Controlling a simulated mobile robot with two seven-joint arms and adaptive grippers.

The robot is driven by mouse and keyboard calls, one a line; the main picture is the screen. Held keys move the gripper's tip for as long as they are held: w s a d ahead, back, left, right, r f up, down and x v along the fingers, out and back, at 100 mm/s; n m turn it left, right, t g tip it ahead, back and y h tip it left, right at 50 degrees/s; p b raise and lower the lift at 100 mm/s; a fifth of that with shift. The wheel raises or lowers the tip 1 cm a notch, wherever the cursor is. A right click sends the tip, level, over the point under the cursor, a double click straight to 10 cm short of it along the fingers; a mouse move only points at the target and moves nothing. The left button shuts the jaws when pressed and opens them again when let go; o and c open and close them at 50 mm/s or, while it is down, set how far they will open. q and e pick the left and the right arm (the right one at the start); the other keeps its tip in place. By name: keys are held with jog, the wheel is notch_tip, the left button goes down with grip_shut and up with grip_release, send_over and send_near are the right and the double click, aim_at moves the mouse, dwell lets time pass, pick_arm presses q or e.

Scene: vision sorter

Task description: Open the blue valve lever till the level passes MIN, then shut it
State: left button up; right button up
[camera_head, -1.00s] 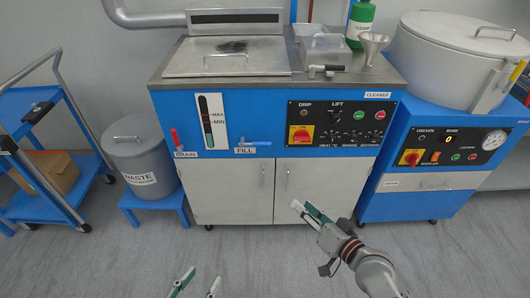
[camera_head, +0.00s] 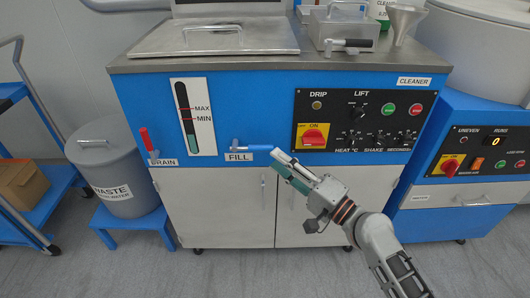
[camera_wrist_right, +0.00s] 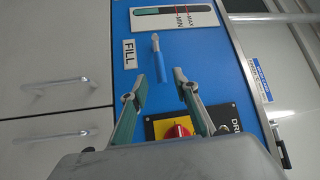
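The blue valve lever (camera_head: 252,148) lies level above the FILL label (camera_head: 240,157) on the machine's blue front. In the right wrist view the blue lever (camera_wrist_right: 160,66) points toward my gripper. The level gauge (camera_head: 193,117) has red MAX and MIN marks; its teal liquid appears to stand below MIN. My right gripper (camera_head: 275,160) is at the lever's right end in the head view. In the wrist view this gripper (camera_wrist_right: 160,82) is open, its fingers either side of the lever's line, apparently not touching it. My left gripper is out of view.
A red DRAIN lever (camera_head: 146,139) stands upright left of the gauge. The control panel (camera_head: 362,120) with a red knob (camera_head: 313,136) is right of the blue lever. A grey waste bin (camera_head: 120,175) stands at left. Cabinet doors (camera_head: 220,205) are below.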

aim_at(252, 146)
jog(key=x, duration=0.5)
jog(key=shift+w+a, duration=0.2)
grip_shut()
